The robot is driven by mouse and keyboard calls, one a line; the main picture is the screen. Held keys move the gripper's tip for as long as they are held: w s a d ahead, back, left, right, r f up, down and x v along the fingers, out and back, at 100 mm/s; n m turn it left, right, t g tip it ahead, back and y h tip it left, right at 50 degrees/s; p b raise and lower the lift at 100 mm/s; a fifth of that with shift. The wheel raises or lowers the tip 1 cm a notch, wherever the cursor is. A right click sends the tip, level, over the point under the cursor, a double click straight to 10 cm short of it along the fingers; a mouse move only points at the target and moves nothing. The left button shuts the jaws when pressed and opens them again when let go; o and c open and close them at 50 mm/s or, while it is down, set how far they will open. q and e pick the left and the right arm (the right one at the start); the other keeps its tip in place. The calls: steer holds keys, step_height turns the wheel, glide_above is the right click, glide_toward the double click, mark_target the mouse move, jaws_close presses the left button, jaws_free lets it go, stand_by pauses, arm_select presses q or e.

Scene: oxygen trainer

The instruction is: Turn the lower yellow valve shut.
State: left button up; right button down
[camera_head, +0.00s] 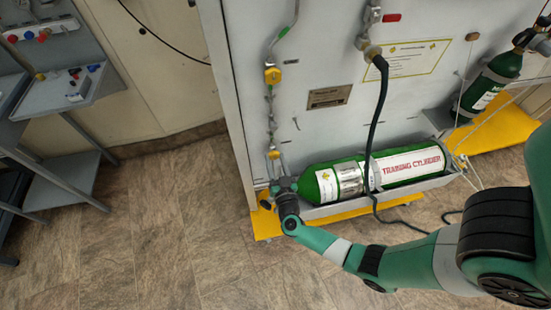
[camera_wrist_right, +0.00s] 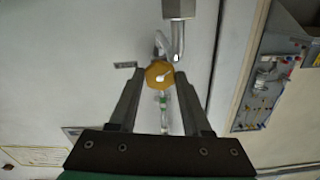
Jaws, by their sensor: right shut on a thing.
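The lower yellow valve (camera_head: 274,154) sits low on the pipe at the left side of the grey wall panel. In the right wrist view the valve's yellow knob (camera_wrist_right: 154,80) has several flat sides and a small pale mark at its middle. My right gripper (camera_head: 276,162) reaches up to it from below, and in the wrist view its two fingers (camera_wrist_right: 160,76) are shut on the knob, one on each side. The upper yellow valve (camera_head: 272,75) is higher on the same pipe, clear of the gripper. My left gripper is not in view.
A green training cylinder (camera_head: 316,184) lies in a tray right beside my right wrist. A black hose (camera_head: 376,120) hangs in front of it. A second green cylinder (camera_head: 492,84) stands at the right. A grey bench (camera_head: 60,100) is at the left, with open floor between.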

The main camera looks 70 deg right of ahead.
steer(key=shift+m+p, duration=0.35)
steer(key=shift+m, duration=1.25)
steer(key=shift+c, duration=1.8)
jaws_free()
steer(key=shift+s+a+r+p, duration=0.1)
steer(key=shift+s+a+p, duration=0.2)
steer(key=shift+a, duration=0.2)
steer(key=p+v, duration=0.3)
steer(key=v, duration=0.7)
steer(key=shift+s+a, duration=0.2)
